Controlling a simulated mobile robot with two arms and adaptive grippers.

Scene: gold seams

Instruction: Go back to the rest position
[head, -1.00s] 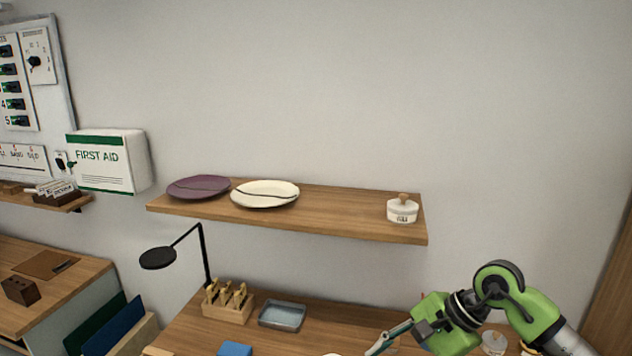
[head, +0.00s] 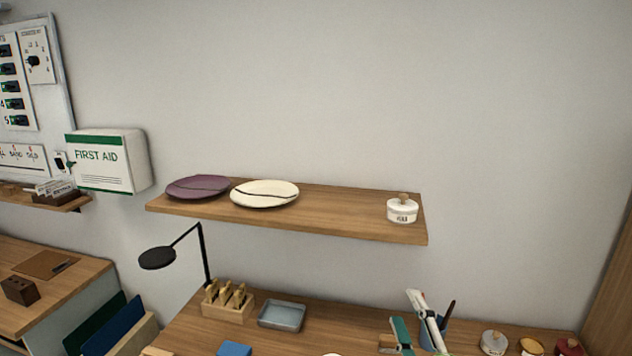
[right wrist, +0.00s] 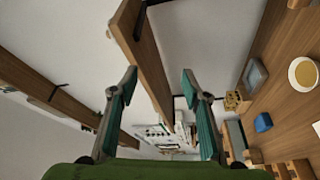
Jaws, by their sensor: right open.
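My right gripper (head: 414,322) shows at the bottom of the head view, right of the middle, with its two fingers pointing up over the workbench. Its teal finger pads also show in the right wrist view (right wrist: 159,78), spread wide apart with nothing between them. The rest of my right arm is out of the head view. My left gripper is in neither view now.
A wall shelf (head: 335,224) holds a purple plate (head: 198,187), a cream plate (head: 264,194) and a lidded white jar (head: 402,210). On the workbench (head: 330,322) below are a black lamp (head: 157,258), a wooden rack (head: 228,306), a grey tray (head: 282,316) and small jars (head: 493,342).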

